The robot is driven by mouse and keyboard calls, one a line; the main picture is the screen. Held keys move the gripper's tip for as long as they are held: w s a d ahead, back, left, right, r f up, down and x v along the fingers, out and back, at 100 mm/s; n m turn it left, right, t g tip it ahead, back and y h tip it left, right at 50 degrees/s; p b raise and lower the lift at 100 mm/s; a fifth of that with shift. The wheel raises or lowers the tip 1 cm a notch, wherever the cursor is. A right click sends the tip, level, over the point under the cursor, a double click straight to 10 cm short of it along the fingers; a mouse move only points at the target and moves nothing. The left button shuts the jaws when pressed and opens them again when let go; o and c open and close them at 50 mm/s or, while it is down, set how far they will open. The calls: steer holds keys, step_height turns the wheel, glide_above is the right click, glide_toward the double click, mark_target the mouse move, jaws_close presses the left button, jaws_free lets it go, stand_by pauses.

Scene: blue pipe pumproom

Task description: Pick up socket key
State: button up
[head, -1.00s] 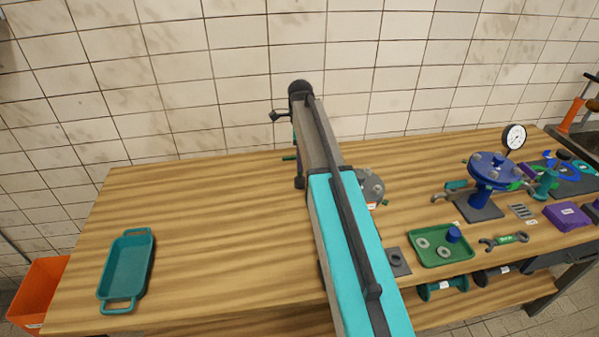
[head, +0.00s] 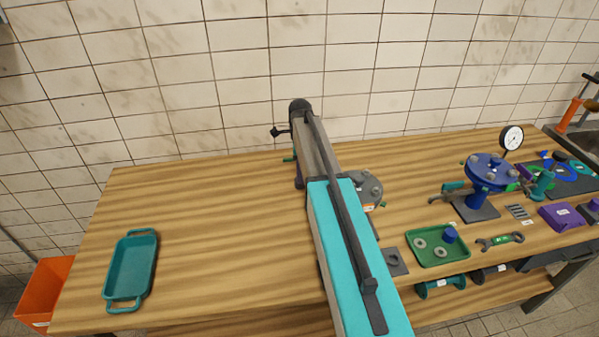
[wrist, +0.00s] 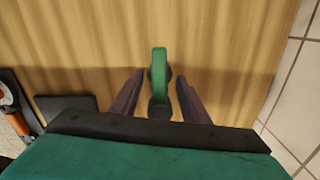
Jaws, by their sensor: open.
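A tool with a green handle (wrist: 159,68) and a dark round end (wrist: 158,108), which looks like the socket key, lies on the wooden bench in the wrist view. My gripper (wrist: 160,88) is open, with one dark finger on each side of the tool and visible gaps between. I cannot tell how far above the bench the fingertips are. In the head view a small green end (head: 289,159) shows left of my arm; the rest is hidden behind the arm. My gripper is mostly hidden there too.
A grey round flange (head: 370,188) stands right of my arm. A teal tray (head: 118,282) lies at the left. The bench between it and my arm is clear.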

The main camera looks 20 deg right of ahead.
stand_by(0.4)
jaws_close()
steer(key=shift+r, duration=0.15)
steer(key=shift+r+b, duration=1.75)
steer(key=shift+r, duration=3.15)
